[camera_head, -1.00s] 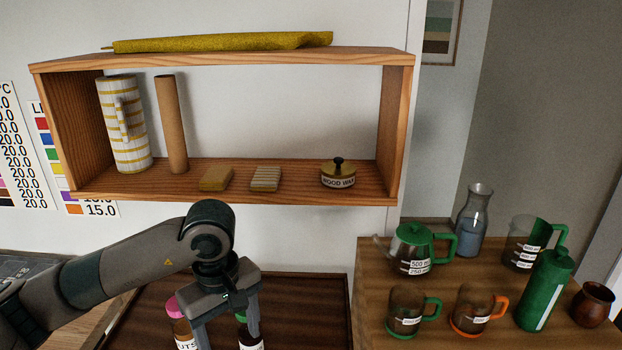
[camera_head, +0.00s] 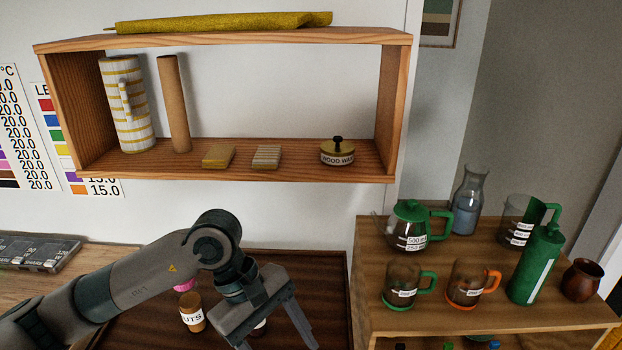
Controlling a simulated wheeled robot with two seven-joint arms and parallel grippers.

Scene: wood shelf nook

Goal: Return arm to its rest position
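My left arm comes in from the left, and its gripper (camera_head: 278,345) points down over the dark wood surface (camera_head: 320,290). A jar with a pink lid and a label ending in "UTS" (camera_head: 192,312) stands just left of the gripper. A second container (camera_head: 259,327) is mostly hidden behind the gripper. My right gripper is not in view.
A wall shelf (camera_head: 230,175) holds a striped pitcher (camera_head: 128,105), a cardboard tube (camera_head: 174,105), two small blocks and a wood wax tin (camera_head: 337,152). On the right, a wooden stand (camera_head: 470,318) carries a teapot (camera_head: 408,228), mugs, a carafe and a green bottle (camera_head: 535,265).

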